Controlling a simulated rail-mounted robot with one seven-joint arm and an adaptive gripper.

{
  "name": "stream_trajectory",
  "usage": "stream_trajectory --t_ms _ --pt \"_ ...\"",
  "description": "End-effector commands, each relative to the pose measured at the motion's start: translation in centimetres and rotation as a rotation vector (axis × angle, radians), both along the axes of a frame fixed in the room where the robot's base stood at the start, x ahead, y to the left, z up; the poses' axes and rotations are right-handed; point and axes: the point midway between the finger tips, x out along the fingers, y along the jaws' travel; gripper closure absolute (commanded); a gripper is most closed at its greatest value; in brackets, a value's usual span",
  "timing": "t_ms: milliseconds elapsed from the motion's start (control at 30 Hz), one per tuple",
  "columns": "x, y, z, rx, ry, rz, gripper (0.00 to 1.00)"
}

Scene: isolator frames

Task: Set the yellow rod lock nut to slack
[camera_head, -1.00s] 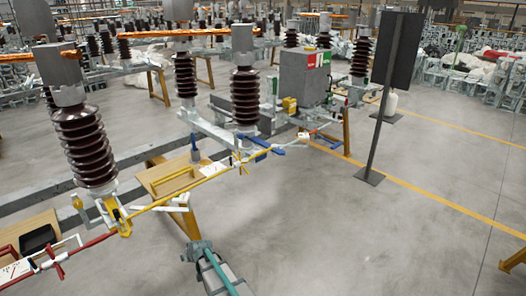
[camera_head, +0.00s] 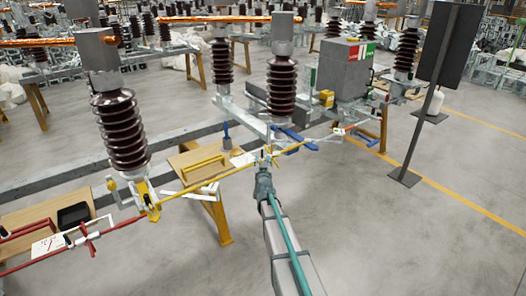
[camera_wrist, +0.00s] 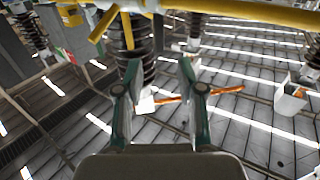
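The yellow rod (camera_head: 228,174) runs slantwise below the dark ribbed insulators. A small yellow cross-shaped piece, which looks like the lock nut (camera_head: 269,153), sits on it near the middle insulator. My gripper (camera_head: 264,175) is just below and in front of this piece and partly covers that area; contact cannot be told. In the wrist view, my gripper (camera_wrist: 158,66) has its two green-grey fingers apart with nothing held between them. The yellow rod (camera_wrist: 240,12) crosses the top of that view, and a yellow bar (camera_wrist: 103,23) juts down beyond the left fingertip. The nut's setting cannot be read.
A red rod (camera_head: 40,262) with a red cross piece (camera_head: 87,238) is at lower left. A wooden stand (camera_head: 190,160), a blue lever (camera_head: 292,137) and a grey cabinet (camera_head: 342,68) are close by. A dark panel on a post (camera_head: 425,105) stands right. Floor at lower right is clear.

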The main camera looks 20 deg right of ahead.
Motion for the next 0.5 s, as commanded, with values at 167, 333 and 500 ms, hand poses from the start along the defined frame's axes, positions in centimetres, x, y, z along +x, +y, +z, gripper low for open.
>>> stream_trajectory --t_ms 167,333,500 --pt "3.3 -1.3 0.1 0.0 0.001 0.0 0.62" --pt "5.9 -2.3 0.1 0.0 0.002 0.001 0.62" --pt "7.2 -2.8 0.0 0.002 0.001 0.001 0.62"
